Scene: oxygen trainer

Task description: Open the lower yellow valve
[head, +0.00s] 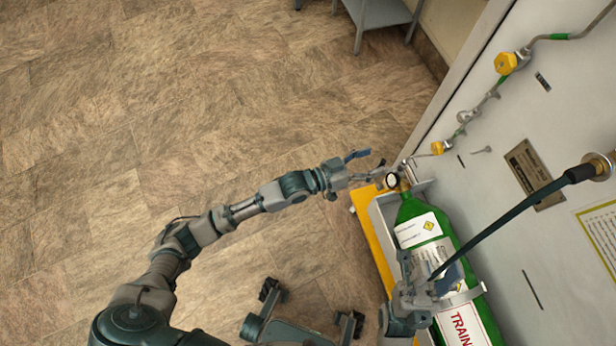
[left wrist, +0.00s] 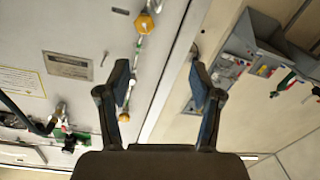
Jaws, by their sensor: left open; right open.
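Two yellow valves are on the pale panel. The one lower in the head view (head: 437,147) is near the cylinder's top, and the other (head: 505,63) is further up right. In the left wrist view, one yellow valve (left wrist: 144,24) is at the top and another (left wrist: 124,117) is beside the left finger. My left gripper (head: 368,168) is open and empty, left of the lower valve and apart from it. In the left wrist view its fingers (left wrist: 158,80) are spread with nothing between them. My right gripper (head: 428,282) is open in front of the green cylinder.
The green cylinder (head: 412,208) stands in a yellow-edged holder (head: 371,235) close to both grippers. A dark hose (head: 510,220) crosses in front of the panel. A grey table (head: 380,12) is at the back. The floor (head: 200,110) on the left is clear.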

